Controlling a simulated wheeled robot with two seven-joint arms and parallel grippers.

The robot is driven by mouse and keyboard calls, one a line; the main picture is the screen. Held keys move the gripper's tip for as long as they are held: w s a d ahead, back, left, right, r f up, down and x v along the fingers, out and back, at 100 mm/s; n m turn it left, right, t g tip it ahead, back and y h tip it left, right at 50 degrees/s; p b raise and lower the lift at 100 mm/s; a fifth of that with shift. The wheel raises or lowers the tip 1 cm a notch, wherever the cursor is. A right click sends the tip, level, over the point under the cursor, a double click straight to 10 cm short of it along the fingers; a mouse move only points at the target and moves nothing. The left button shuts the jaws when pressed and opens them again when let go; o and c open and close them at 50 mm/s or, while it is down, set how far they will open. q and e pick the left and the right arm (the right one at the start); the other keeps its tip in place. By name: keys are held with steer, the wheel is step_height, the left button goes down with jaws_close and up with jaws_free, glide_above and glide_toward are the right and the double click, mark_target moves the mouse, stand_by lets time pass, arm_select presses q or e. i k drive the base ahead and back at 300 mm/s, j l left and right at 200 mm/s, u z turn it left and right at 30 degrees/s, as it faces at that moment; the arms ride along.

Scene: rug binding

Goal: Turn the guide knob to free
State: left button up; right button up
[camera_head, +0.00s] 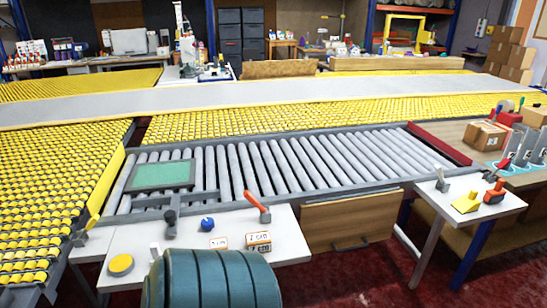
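A white work surface (135,240) stands at the front left of the roller table. On it stand a dark upright knob (171,222), a round blue knob (208,223), a lever with a red-orange handle (257,206) and a flat yellow disc (120,265). I cannot tell which is the guide knob, or read its setting. A grey bracket (175,198) runs along the roller edge behind the dark knob. Neither of my grippers shows in the head view.
A ribbed teal cylinder (215,282) fills the bottom and hides part of the white surface. A green panel (163,175) lies on the grey rollers (300,160). A white side table (470,194) at right holds a yellow wedge (466,203) and small levers. Red floor lies between.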

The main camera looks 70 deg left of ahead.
mark_target(207, 223)
steer(key=u, duration=2.15)
